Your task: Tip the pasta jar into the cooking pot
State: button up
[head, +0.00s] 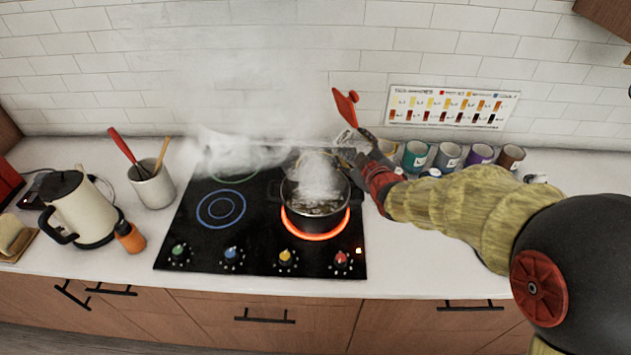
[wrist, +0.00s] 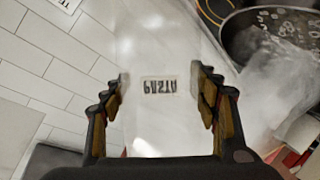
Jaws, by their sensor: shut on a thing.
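The pasta jar (wrist: 158,86) is clear and pale, with a PASTA label that reads upside down in the wrist view. My gripper (wrist: 160,100) is shut on it, one finger on each side. In the head view my gripper (head: 352,148) is just right of the cooking pot's rim, and the jar is mostly hidden by steam and fingers. I cannot tell its exact tilt or contents. The dark cooking pot (head: 315,222) stands on the glowing right front burner, with bubbling water inside. It also shows at the upper right of the wrist view (wrist: 235,48).
Steam rises over the black cooktop (head: 190,245) and blurs its back. Several coloured cans (head: 448,156) line the wall at right. A utensil crock (head: 152,187), cream kettle (head: 82,212) and orange bottle (head: 129,237) stand at left. A red flat piece (head: 346,107) shows above my gripper.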

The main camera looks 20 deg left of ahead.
jog(key=shift+w+d+r+m+p, duration=0.1)
jog(key=shift+r+m+p, duration=0.2)
jog(key=shift+r+p, duration=0.5)
jog(key=m+p, duration=0.1)
jog(key=p, duration=0.1)
jog(key=shift+w+d+g+y+p, duration=0.25)
jog(key=shift+g+y+p, duration=0.05)
jog(key=shift+g+p, duration=0.1)
jog(key=m+g+p, duration=0.1)
jog(key=p, duration=0.4)
jog(key=w+d+m+y+p, duration=0.1)
jog(key=m+p, duration=0.1)
jog(key=p, duration=0.3)
jog(key=shift+w+d+r+g, duration=0.1)
jog(key=shift+d+r+g, duration=0.1)
jog(key=shift+g, duration=0.2)
jog(key=shift+m+y+p, duration=0.3)
jog(key=shift+m+p, duration=0.1)
jog(key=shift+p, duration=0.1)
jog(key=shift+w, duration=0.1)
